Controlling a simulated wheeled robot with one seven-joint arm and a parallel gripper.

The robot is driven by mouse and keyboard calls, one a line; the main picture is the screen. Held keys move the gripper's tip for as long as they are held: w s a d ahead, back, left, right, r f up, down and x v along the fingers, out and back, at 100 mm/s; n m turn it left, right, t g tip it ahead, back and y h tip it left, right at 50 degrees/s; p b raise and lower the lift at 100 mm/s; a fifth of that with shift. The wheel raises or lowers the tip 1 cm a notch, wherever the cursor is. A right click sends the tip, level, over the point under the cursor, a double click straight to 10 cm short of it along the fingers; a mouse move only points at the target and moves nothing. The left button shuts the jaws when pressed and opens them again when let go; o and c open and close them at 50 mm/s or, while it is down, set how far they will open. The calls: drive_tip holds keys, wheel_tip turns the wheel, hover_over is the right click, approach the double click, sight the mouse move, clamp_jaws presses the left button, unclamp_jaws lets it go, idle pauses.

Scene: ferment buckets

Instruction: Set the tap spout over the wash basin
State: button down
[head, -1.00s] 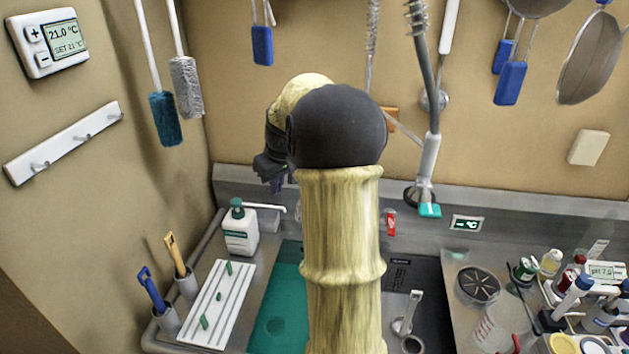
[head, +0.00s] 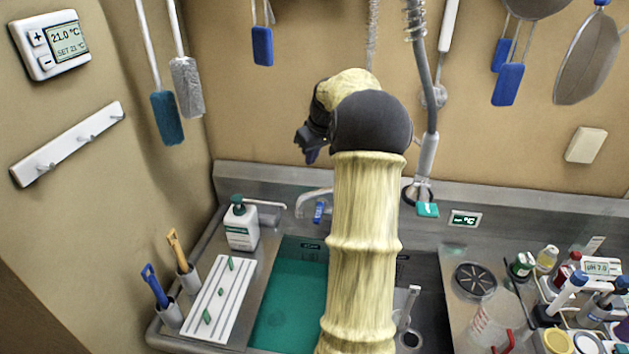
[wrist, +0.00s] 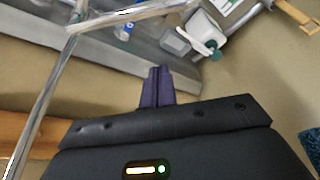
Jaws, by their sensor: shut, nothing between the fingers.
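The chrome tap spout (head: 310,193) shows as a curved pipe at the back of the sink, partly hidden behind my arm. A blue tap marker (head: 319,212) is beside it. The left basin (head: 290,295) has a teal inside; the right basin (head: 430,290) is dark with a drain. I cannot tell which is the wash basin. My gripper (head: 308,155) is shut and empty, above and behind the left basin. In the wrist view its fingers (wrist: 157,85) are together, with chrome pipe (wrist: 45,90) running along the left, apart from them.
A soap bottle (head: 241,225) stands left of the tap, and a ribbed white tray (head: 212,300) lies at the left. A hanging spray hose (head: 429,100) is close right of my arm. Bottles and a pH meter (head: 602,267) crowd the right counter.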

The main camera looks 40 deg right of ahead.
wheel_tip(320, 180, down, 8)
drive_tip(key=s+p, duration=0.1)
drive_tip(key=p, duration=0.3)
drive_tip(key=shift+p, duration=0.35)
drive_tip(key=shift+s+f, duration=0.1)
drive_tip(key=shift+s, duration=0.1)
